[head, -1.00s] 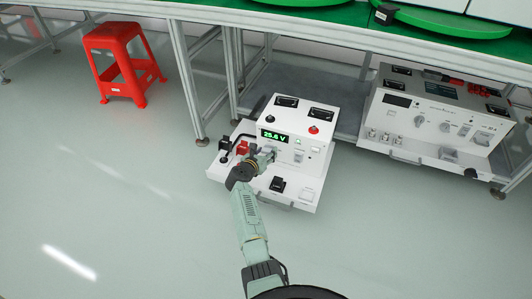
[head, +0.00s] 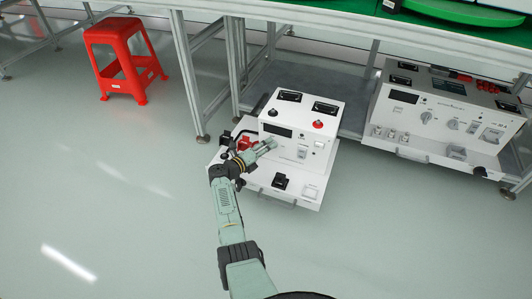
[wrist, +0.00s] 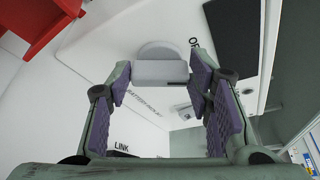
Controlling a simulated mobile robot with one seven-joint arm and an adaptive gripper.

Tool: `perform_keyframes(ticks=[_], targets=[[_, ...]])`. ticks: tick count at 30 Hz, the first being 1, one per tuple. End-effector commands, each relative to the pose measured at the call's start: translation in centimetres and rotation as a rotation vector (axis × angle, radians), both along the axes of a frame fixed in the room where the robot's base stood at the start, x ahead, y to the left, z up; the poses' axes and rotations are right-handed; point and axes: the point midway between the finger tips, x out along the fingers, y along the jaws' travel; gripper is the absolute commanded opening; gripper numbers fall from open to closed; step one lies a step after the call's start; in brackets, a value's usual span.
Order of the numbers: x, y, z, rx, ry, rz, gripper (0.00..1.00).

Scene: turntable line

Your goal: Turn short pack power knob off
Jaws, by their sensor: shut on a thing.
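The short pack (head: 313,159) is the low white unit on the left. Its front display (head: 278,131) is dark. In the wrist view the power knob (wrist: 160,70) is a pale grey disc with a raised bar, with lettering beginning "O" at its upper right. My gripper (wrist: 158,82) has its purple-padded fingers on both sides of the bar, shut on it. In the head view my gripper (head: 264,149) reaches the pack's front face from the lower left and hides the knob.
A larger grey-white unit (head: 440,118) stands to the right. A red stool (head: 122,62) is at the upper left. A green-topped metal-framed bench (head: 300,14) runs behind and above the packs. The pale floor in front is clear.

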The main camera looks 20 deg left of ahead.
Motion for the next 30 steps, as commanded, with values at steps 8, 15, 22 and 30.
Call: perform_keyframes(ticks=[8, 15, 22, 30], targets=[[0.02, 0.23, -0.76, -0.241, 0.008, 0.002, 0.19], [0.02, 0.18, -0.84, -0.393, 0.014, 0.001, 0.19], [0.04, 0.16, -0.77, -0.476, 0.016, 0.001, 0.19], [0.04, 0.15, -0.69, -0.506, 0.018, 0.001, 0.19]])
